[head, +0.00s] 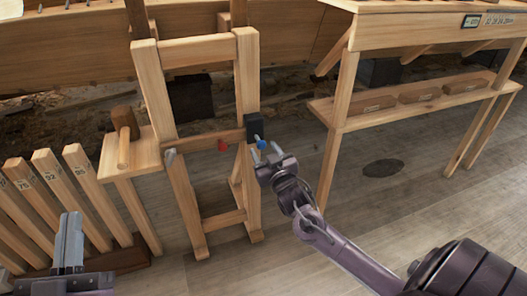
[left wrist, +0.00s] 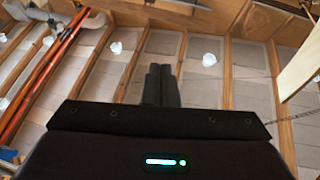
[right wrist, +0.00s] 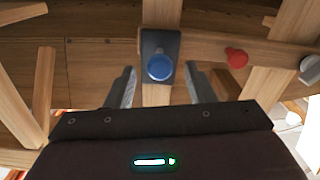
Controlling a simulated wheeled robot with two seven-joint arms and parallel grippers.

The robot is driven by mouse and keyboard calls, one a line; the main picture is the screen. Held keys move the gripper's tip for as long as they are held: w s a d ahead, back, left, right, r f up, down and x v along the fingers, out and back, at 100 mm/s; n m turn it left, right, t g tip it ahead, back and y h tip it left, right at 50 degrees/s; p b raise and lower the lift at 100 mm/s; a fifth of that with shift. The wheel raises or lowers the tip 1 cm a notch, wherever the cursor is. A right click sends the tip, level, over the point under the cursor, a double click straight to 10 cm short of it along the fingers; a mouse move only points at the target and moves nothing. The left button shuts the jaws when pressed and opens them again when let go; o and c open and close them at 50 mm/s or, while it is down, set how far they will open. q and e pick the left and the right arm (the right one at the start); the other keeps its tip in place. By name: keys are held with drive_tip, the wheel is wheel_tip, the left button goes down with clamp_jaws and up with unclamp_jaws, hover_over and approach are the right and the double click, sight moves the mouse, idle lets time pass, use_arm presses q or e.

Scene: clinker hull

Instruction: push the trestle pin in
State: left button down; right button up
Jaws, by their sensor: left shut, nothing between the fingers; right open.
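The wooden trestle (head: 246,85) stands left of centre in the head view. A dark block (head: 254,126) is on its right post, with a blue round-headed pin (head: 261,144) on the face toward me. How far the pin stands out is unclear. My left gripper (head: 70,243) is shut and empty at lower left, away from the trestle.
A workbench (head: 345,90) with blocks stands right.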

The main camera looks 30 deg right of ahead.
drive_tip(key=shift+w+d, duration=0.2)
drive_tip(key=shift+w, duration=0.5)
use_arm(q)
drive_tip(key=r, duration=0.1)
drive_tip(key=r+t, duration=0.1)
drive_tip(key=s, duration=0.1)
drive_tip(key=shift+a+r+h, duration=0.3)
drive_tip(key=shift+r, duration=0.1)
use_arm(e)
drive_tip(key=shift+c, duration=0.2)
clamp_jaws()
